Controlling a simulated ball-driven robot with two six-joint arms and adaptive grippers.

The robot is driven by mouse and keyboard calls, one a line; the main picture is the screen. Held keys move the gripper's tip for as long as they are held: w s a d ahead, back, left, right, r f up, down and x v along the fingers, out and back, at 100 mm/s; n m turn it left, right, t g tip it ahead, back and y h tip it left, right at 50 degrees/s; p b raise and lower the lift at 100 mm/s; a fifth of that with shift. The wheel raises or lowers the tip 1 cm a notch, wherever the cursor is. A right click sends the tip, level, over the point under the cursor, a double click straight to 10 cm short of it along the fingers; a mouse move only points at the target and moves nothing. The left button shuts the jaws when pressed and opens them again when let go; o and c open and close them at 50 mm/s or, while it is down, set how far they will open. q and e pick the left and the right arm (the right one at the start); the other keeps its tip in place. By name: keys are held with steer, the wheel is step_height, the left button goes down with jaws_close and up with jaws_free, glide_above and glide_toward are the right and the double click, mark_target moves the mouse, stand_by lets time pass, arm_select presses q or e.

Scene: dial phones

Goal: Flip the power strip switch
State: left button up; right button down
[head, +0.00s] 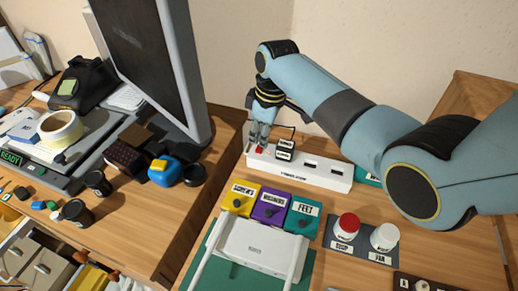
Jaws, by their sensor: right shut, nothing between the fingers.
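The white power strip (318,176) lies on the wooden desk at the right, behind a row of coloured boxes. A small red part, likely its switch (257,154), shows at its left end. My right gripper (257,142) is shut and empty, pointing down right at that left end, over or beside the red part. I cannot tell whether the fingertips touch it, nor which way the switch is set. Black labelled plugs (285,149) sit in the strip just right of the gripper. My left gripper is not in view.
Yellow (239,199), purple (270,208) and teal (302,217) boxes stand in front of the strip, behind a white device (256,246). Red (347,226) and white (384,237) knobs are at the right. A monitor (150,60) stands on the left desk.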

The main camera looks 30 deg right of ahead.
steer(key=shift+s+f+b, duration=0.1)
steer(key=shift+f+b, duration=0.35)
steer(key=shift+f, duration=0.35)
stand_by(0.4)
steer(key=shift+r+p, duration=0.95)
steer(key=shift+p, duration=0.15)
step_height(320, 180, up, 5)
steer(key=p, duration=0.6)
steer(key=shift+r, duration=0.15)
